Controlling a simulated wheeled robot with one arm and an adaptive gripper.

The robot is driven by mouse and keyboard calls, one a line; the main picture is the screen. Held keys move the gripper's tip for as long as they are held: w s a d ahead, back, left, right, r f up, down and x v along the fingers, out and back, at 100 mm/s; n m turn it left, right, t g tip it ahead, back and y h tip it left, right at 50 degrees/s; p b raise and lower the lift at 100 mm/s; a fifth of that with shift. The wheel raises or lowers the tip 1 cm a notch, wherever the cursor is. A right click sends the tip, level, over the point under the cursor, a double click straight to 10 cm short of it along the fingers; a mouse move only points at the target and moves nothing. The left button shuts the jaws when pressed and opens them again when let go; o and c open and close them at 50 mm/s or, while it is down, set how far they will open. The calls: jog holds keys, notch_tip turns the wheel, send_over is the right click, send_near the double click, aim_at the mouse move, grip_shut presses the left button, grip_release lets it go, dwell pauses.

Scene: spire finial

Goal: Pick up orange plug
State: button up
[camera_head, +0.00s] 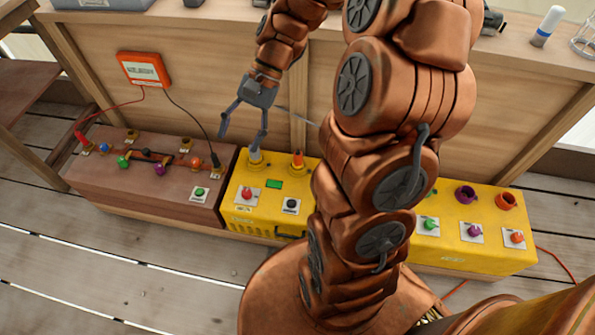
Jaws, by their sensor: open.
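What looks like the orange plug (297,160) stands upright near the back edge of the left yellow box (262,222). My gripper (241,143) is open and empty, fingers pointing down, to the left of the orange plug and apart from it in the picture. Its right fingertip appears just above a grey-and-yellow socket (255,159) on the same box; I cannot tell whether they touch. A smaller orange knob (196,162) is on the brown box (150,190). My arm covers the middle of the yellow boxes.
The brown box carries several coloured knobs and two cables leading to an orange meter (144,69) on the wooden wall. The right yellow box (470,262) has a purple socket (465,194), an orange socket (506,201) and coloured buttons. The plank floor in front is clear at left.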

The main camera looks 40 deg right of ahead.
jog(key=w+d+f+m+t+y+b, duration=0.2)
jog(key=w+d+f+m+b, duration=0.3)
jog(key=f, duration=0.5)
jog(key=m+t+y+b, duration=0.1)
jog(key=m+t+b, duration=0.6)
jog(key=m+b, duration=0.45)
send_near(297, 159)
notch_tip(297, 159, down, 2)
jog(key=w+a+n+b, duration=0.1)
jog(key=w+b, duration=0.1)
jog(key=shift+d+f+b+x, duration=0.15)
jog(key=shift+b+x, duration=0.5)
jog(key=shift+x, duration=0.7)
jog(key=shift+d+f+b+x, duration=0.15)
jog(key=shift+b+x, duration=0.5)
jog(key=shift+x, duration=0.65)
jog(key=shift+a+f+b+x, duration=0.15)
jog(key=shift+b+x, duration=0.5)
jog(key=shift+x, duration=0.7)
jog(key=shift+d, duration=0.15)
grip_shut()
